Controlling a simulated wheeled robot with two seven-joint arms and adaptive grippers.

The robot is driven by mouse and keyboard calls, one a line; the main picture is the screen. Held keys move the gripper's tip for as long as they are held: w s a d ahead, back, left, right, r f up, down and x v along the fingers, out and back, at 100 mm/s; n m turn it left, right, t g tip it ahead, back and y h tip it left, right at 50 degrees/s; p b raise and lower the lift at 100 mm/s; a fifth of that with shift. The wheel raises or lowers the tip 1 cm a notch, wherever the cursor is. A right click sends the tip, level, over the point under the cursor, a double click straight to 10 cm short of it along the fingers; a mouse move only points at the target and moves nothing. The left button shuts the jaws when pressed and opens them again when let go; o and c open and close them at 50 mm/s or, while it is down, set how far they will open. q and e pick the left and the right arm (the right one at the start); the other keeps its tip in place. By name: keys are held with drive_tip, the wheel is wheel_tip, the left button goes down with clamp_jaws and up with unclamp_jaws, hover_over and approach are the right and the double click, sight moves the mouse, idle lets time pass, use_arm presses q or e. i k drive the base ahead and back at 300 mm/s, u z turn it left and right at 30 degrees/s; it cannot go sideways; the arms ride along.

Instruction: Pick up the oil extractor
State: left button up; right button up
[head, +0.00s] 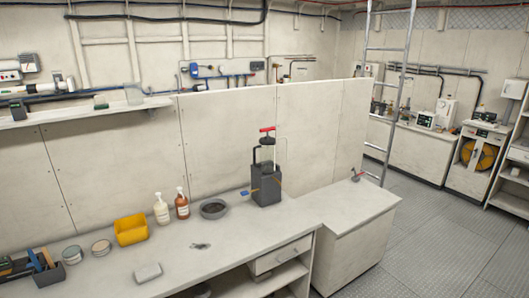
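What looks like the oil extractor (266,185) stands upright on the white counter, against the low partition wall. It has a dark grey box-shaped body, a black carry loop and a red pump handle on top. A thin pale tube loops up beside the handle. Neither of my grippers shows in the head view, so nothing is seen touching the extractor.
The counter (190,262) also holds a dark round bowl (214,209), two pump bottles, a yellow container (131,229), tins and a tool holder. A lower white cabinet (352,236) adjoins at right. A ladder (390,90) stands beyond. Open grey floor (430,245) lies right.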

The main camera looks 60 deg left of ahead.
sight(267, 147)
drive_tip(key=u, duration=0.4)
drive_tip(key=i, duration=1.65)
drive_tip(key=u, duration=1.45)
drive_tip(key=i, duration=0.9)
drive_tip(key=u, duration=1.35)
drive_tip(key=i, duration=0.25)
drive_tip(key=u, duration=0.15)
